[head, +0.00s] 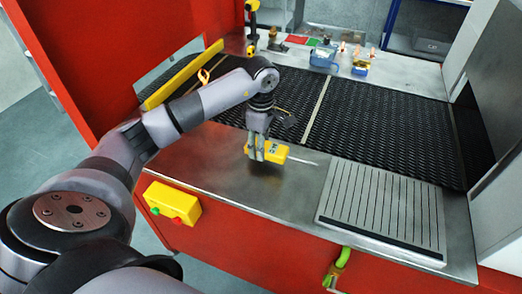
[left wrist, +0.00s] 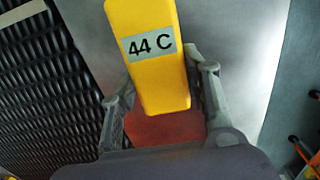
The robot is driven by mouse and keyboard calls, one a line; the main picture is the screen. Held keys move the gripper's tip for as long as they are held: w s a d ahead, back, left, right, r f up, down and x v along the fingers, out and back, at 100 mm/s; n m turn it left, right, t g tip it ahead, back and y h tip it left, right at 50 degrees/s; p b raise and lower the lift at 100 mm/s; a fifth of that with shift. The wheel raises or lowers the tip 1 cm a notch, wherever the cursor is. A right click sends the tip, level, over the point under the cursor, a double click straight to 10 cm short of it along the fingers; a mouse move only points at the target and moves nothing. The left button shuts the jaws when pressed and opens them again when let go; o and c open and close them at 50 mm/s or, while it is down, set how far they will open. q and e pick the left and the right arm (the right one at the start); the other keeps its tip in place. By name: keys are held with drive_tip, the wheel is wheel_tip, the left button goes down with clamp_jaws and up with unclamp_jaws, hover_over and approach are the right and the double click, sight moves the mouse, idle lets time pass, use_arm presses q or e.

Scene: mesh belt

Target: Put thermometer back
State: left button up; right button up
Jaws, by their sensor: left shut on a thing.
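The thermometer (head: 273,152) is yellow with a thin metal probe that points right in the head view. My left gripper (head: 257,153) is shut on its yellow body and holds it over the metal front ledge. In the left wrist view the thermometer (left wrist: 155,75) sits between the two fingers, with a display reading 44 C. I cannot tell whether it touches the ledge. My right gripper is not in view.
A slotted metal plate (head: 380,210) lies on the ledge (head: 215,165) at the right. The black mesh belt (head: 375,120) runs behind. A blue container (head: 323,57) and small items stand on the far ledge. A yellow button box (head: 172,203) is on the red front.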

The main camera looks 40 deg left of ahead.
use_arm(q)
wheel_tip(320, 180, down, 3)
drive_tip(key=shift+f+p, duration=0.15)
drive_tip(key=shift+p, duration=0.2)
drive_tip(key=shift+f, duration=0.1)
drive_tip(key=shift+f+b, duration=0.15)
drive_tip(key=shift+b, duration=0.15)
drive_tip(key=o, duration=1.3)
